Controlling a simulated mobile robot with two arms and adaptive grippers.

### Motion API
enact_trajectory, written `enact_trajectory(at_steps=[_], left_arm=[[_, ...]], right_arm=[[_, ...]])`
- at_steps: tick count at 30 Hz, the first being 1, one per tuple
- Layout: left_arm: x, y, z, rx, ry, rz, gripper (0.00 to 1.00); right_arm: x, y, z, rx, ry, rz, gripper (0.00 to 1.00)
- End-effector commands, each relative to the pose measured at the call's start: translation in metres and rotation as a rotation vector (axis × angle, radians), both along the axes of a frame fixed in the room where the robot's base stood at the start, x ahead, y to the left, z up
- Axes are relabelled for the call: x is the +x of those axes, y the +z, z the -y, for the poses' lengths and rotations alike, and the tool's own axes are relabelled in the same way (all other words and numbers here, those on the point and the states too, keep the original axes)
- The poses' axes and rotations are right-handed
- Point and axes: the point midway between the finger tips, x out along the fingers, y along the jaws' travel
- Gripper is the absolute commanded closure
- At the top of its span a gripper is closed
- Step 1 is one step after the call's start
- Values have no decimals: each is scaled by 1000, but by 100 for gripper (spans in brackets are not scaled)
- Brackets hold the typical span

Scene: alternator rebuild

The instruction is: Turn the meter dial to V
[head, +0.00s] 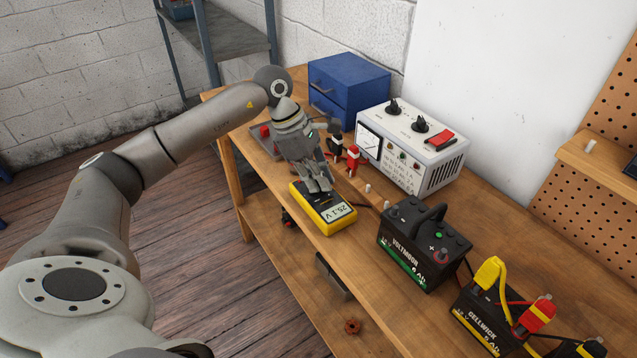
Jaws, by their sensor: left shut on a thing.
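The yellow meter (341,222) lies on the wooden bench near its front edge. Its display reads what looks like 25.1 V. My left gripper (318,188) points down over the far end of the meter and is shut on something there. The fingers cover the dial, so the dial and its setting are hidden. My right gripper is not in view.
A white test unit (433,162) with knobs and a blue drawer box (346,88) stand behind. Red (353,159) and black clips are close right of my gripper. A Voltmoor battery (408,248) and a Cellwick battery (482,318) stand to the right.

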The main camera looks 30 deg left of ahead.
Motion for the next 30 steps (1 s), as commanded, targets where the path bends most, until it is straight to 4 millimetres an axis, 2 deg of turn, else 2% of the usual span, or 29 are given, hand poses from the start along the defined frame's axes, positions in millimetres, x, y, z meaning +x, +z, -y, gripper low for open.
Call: enact_trajectory(at_steps=[12,28,29,30], left_arm=[[-1,0,0,0,-174,1,100],[-1,1,1,0,-193,1,100],[-1,1,1,0,-193,1,86],[-1,1,0,0,-193,1,81]], right_arm=[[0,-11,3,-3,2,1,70],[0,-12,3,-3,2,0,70],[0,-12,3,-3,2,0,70],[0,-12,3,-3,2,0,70]])
